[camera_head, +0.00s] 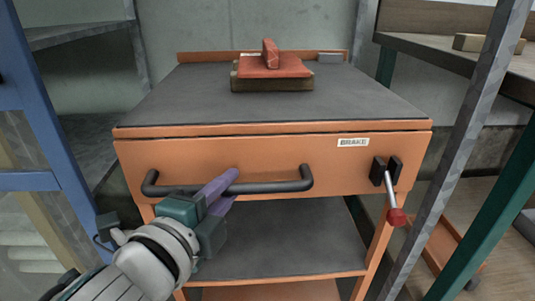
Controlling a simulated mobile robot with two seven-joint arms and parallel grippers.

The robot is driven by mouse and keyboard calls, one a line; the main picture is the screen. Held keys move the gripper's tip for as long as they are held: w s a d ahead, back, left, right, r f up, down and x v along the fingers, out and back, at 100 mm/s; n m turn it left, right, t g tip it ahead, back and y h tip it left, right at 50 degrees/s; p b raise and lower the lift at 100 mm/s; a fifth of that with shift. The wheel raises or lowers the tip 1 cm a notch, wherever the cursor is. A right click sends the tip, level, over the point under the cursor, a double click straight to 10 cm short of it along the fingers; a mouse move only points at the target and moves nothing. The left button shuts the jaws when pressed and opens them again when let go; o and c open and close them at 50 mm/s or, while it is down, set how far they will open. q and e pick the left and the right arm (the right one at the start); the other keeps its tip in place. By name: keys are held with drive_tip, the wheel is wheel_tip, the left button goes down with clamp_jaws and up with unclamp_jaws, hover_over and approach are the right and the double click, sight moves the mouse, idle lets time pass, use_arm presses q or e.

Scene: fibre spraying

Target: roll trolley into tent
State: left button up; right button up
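The orange trolley (247,147) stands straight ahead, with a dark flat top, a lower shelf (280,243) and a black bar handle (275,187) on its front. A brake lever with a red knob (397,216) hangs down at the front right, below a label reading BRAKE. My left gripper (226,190), with purple fingers, is at the left half of the handle. Its fingers overlap the bar in the view; whether they close on it I cannot tell. My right gripper is out of view. No tent can be made out for certain.
A red block on a brown base (272,72) sits on the trolley top. A blue frame post (50,130) stands at the left and a grey metal post (465,140) at the right, close to the trolley. A workbench (440,52) is at the right back.

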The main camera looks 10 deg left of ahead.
use_arm(q)
clamp_jaws()
idle(0.9)
